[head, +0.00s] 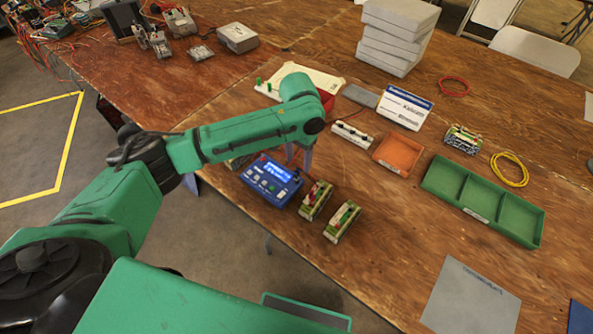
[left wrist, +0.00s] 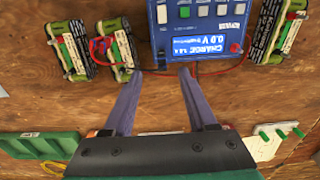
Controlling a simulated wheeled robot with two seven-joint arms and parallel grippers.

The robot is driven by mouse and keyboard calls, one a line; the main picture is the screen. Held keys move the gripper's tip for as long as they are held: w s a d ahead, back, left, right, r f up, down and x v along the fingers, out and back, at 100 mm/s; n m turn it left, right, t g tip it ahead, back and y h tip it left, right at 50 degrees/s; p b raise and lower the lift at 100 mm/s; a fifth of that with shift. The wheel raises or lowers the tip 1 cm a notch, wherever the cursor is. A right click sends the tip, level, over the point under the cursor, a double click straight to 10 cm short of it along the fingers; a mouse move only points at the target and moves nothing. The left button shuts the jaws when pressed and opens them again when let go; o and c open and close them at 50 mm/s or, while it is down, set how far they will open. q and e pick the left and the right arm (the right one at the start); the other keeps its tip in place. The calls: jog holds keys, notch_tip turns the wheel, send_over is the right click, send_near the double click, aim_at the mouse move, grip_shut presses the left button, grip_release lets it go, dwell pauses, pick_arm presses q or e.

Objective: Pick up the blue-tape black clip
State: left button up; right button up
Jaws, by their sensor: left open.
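My left gripper (left wrist: 160,72) is open and empty. In the left wrist view its fingers point at the near edge of the blue charger (left wrist: 205,42). In the head view the charger (head: 271,180) sits below my left forearm, which hides most of the gripper. Two battery packs (head: 316,200) (head: 342,222) lie right of the charger. My right gripper is not in view.
Another pack (left wrist: 280,30) lies on the charger's other side. An orange tray (head: 411,143), a three-part green tray (head: 430,180), a white sign (head: 404,108) and a row of dark knobs on a white strip (head: 352,134) stand farther right.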

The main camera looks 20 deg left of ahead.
aim_at(297, 169)
pick_arm(q)
jog(key=f, duration=0.2)
jog(key=f+p, duration=0.1)
jog(key=f, duration=0.1)
jog(key=shift+a+f, duration=0.2)
jog(key=shift+f, duration=0.15)
jog(key=shift+s+f, duration=0.1)
jog(key=shift+f, duration=0.1)
jog(key=shift+c, duration=0.3)
grip_shut()
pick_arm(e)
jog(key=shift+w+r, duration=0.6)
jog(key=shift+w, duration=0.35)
pick_arm(q)
notch_tip(297, 169, up, 20)
jog(key=b, duration=0.1)
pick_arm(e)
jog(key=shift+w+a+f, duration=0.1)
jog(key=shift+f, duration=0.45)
